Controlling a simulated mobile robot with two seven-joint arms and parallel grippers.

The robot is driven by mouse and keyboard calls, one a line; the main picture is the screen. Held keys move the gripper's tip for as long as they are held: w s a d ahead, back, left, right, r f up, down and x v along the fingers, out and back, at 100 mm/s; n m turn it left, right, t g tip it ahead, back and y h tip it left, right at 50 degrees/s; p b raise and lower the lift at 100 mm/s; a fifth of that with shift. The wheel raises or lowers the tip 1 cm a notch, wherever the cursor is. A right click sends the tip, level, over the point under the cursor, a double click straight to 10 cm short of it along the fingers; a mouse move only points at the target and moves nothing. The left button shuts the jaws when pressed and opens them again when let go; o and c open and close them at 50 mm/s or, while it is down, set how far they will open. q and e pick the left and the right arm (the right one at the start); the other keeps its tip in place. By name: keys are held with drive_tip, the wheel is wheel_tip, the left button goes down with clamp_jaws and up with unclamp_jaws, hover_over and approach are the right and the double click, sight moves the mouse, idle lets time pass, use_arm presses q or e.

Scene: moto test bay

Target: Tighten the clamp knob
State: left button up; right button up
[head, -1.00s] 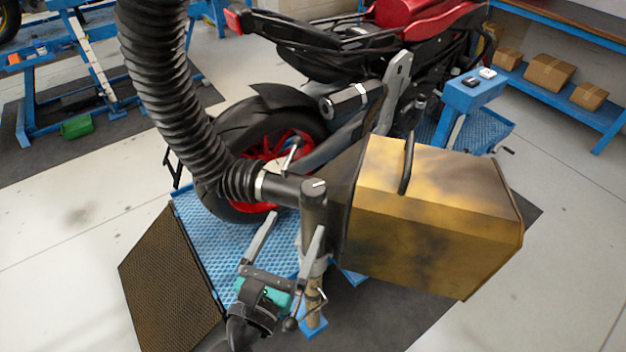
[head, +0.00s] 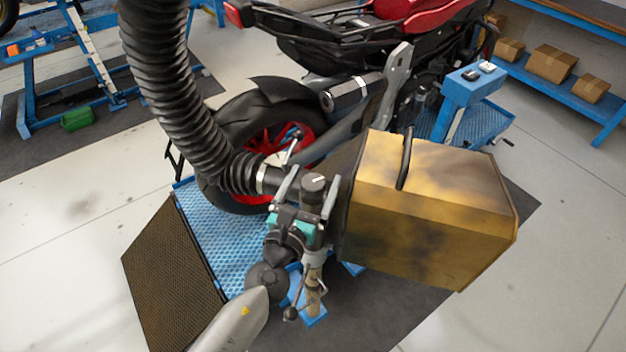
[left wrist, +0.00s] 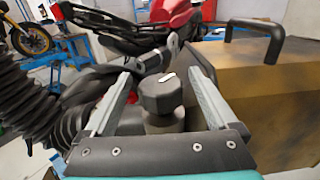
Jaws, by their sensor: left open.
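The clamp knob (head: 314,183) is a dark knob with a white mark, on top of an upright post beside the hose end. It shows in the middle of the left wrist view (left wrist: 161,95). My left gripper (head: 310,178) is open, with one finger on each side of the knob. In the left wrist view (left wrist: 162,88) gaps show between the knob and both fingers, so I see no contact. I cannot tell the exact height of the fingertips against the knob. My right gripper is not in view.
A thick black ribbed hose (head: 165,95) joins the post from the left. A large yellow-brown box (head: 430,215) with a black handle stands close on the right. The motorcycle's rear wheel (head: 245,130) is behind, on a blue lift (head: 215,240). A thin lever (head: 297,295) hangs on the post.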

use_arm(q)
drive_tip(key=shift+c, duration=0.4)
drive_tip(key=c, duration=1.3)
